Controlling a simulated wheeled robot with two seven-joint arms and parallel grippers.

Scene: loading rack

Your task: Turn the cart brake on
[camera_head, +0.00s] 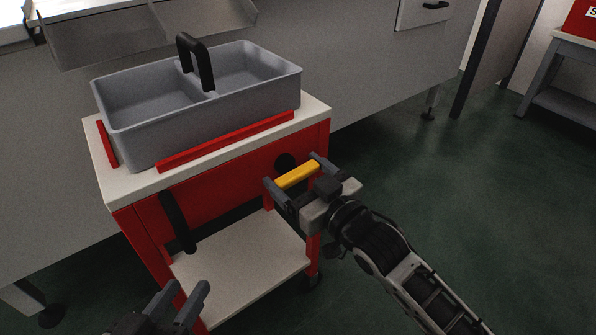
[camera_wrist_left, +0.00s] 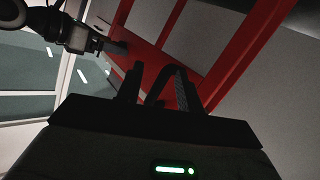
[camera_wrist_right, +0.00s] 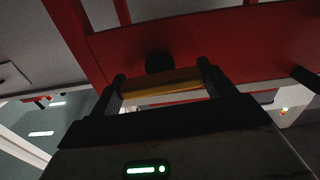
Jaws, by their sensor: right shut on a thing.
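The red cart (camera_head: 190,215) has a white top and a white lower shelf. A yellow brake lever (camera_head: 297,177) sits at the right of its front, by a round black hub (camera_head: 285,161). My right gripper (camera_head: 296,178) is shut on the yellow lever, which spans between its fingers. The lever also shows in the right wrist view (camera_wrist_right: 160,86), lying nearly level below the hub (camera_wrist_right: 159,62). My left gripper (camera_head: 187,298) is open and empty, low in front of the cart's left side. In the left wrist view its fingers (camera_wrist_left: 160,90) stand apart before a black handle.
A grey two-compartment tray (camera_head: 150,125) with a black handle stands on the cart top between red strips. A black bar handle (camera_head: 178,222) is on the cart's front left. A grey wall or bench panel is close behind. Green floor lies open to the right.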

